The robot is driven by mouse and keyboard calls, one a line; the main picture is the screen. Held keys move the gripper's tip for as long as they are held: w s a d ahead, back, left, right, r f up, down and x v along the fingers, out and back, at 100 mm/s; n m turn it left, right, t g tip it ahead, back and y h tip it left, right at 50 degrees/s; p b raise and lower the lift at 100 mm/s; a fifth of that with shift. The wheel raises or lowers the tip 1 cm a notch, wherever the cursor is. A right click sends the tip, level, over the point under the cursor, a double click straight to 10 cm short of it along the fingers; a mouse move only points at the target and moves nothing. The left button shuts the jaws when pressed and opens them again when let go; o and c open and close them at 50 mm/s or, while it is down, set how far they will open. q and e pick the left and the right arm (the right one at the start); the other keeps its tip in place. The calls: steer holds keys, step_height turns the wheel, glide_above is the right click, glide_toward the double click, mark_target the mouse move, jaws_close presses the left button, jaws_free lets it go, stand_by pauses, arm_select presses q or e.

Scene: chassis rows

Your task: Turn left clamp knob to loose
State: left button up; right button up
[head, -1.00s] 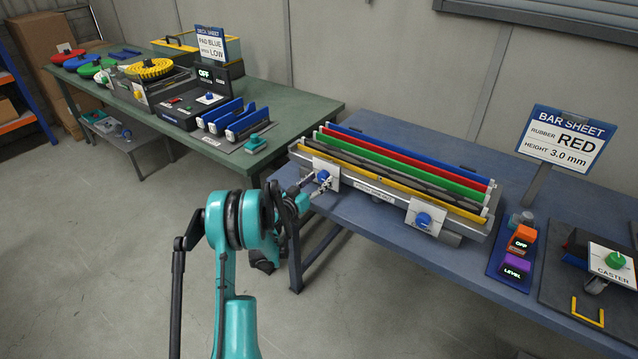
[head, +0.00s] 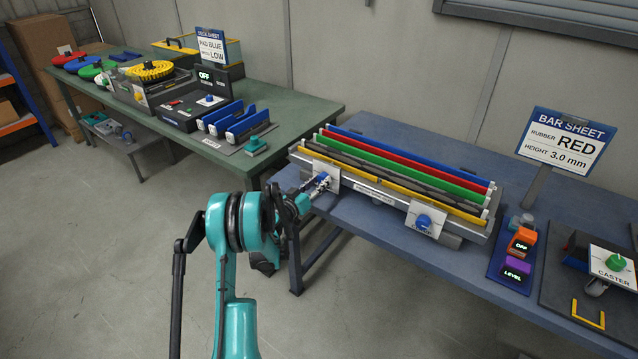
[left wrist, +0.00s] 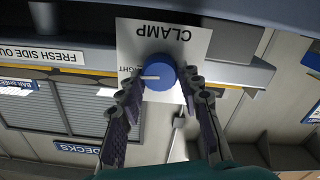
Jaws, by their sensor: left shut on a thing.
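The left clamp knob (left wrist: 157,72) is a blue round knob with a white pointer line on a white plate (left wrist: 192,38) marked CLAMP, upside down in the left wrist view. The pointer lies towards the plate's word that ends in "IGHT", partly hidden. My left gripper (left wrist: 160,86) has its two fingers on either side of the knob, shut on it. In the head view my left gripper (head: 318,184) is at the left plate on the bar tray's front and covers most of the knob. The right clamp knob (head: 424,221) is blue and free. My right gripper is not in view.
The bar tray (head: 375,192) holds blue, red, green, dark and yellow bars on the blue table (head: 380,228). The BAR SHEET sign (head: 567,140), OFF and LEVEL buttons (head: 517,266) and a CASTER plate (head: 612,262) stand to the right. A green table (head: 300,112) is behind left.

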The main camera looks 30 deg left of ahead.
arm_select(q)
steer(key=n, duration=0.9)
steer(key=shift+a, duration=0.1)
steer(key=n, duration=0.4)
steer(key=shift+f, duration=0.1)
steer(key=n, duration=0.8)
steer(key=shift+f+n, duration=0.1)
steer(key=shift+n, duration=0.2)
steer(key=n, duration=0.4)
steer(key=shift+n, duration=0.3)
steer(key=n, duration=0.4)
steer(key=shift+n, duration=2.2)
steer(key=shift+d, duration=0.2)
